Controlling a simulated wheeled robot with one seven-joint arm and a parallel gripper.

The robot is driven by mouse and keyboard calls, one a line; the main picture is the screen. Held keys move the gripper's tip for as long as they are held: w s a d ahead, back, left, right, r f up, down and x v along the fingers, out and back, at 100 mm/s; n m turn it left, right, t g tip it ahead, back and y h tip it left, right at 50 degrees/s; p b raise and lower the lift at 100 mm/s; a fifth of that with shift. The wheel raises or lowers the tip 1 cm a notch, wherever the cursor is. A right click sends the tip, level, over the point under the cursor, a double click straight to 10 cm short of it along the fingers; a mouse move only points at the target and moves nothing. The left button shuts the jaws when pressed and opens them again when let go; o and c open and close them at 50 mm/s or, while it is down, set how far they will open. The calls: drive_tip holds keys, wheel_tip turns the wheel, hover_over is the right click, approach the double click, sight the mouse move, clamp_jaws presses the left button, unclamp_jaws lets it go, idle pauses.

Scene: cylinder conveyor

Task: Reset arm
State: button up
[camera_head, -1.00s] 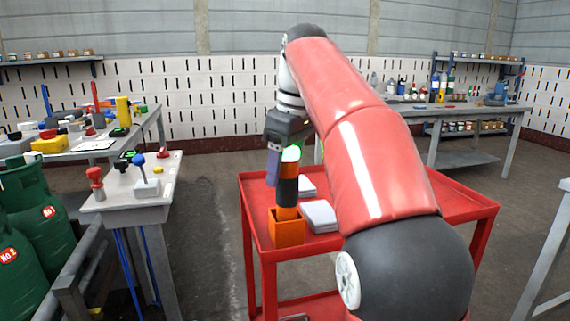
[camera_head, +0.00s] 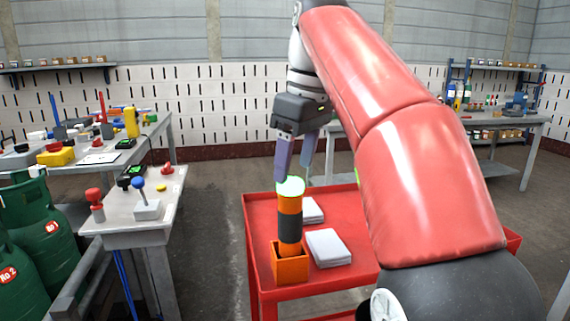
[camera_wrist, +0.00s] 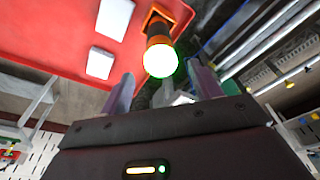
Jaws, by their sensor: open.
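My gripper (camera_head: 293,178) is open and empty, its two purple fingers pointing down just above the top of an orange and black cylinder (camera_head: 290,222). The cylinder has a glowing pale green-white top and stands upright in an orange square holder (camera_head: 290,264) on the red cart (camera_head: 262,218). In the wrist view the glowing end of the cylinder (camera_wrist: 160,61) lies ahead of the fingers (camera_wrist: 163,92), apart from both. My red arm covers the right part of the cart in the head view.
Two white boxes (camera_head: 329,248) lie on the cart right of the holder. A grey stand with a blue-knobbed lever (camera_head: 140,186) and a red button is at left, beside green gas cylinders (camera_head: 40,225). Cluttered workbenches stand behind on both sides. Floor between stand and cart is clear.

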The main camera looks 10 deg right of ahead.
drive_tip(key=s+f+m+t, duration=0.1)
drive_tip(key=s+f+m, duration=0.2)
drive_tip(key=f, duration=0.6)
drive_tip(key=s+d+f+m+t+h, duration=0.1)
drive_tip(key=s+f+m, duration=0.2)
drive_tip(key=s+f, duration=0.5)
drive_tip(key=s+d+f+m+t, duration=0.1)
drive_tip(key=s+f, duration=0.4)
drive_tip(key=f, duration=0.5)
drive_tip(key=shift+s+m+t+h, duration=0.3)
drive_tip(key=shift+m+t, duration=0.2)
drive_tip(key=shift+m, duration=0.5)
drive_tip(key=shift+f, duration=0.1)
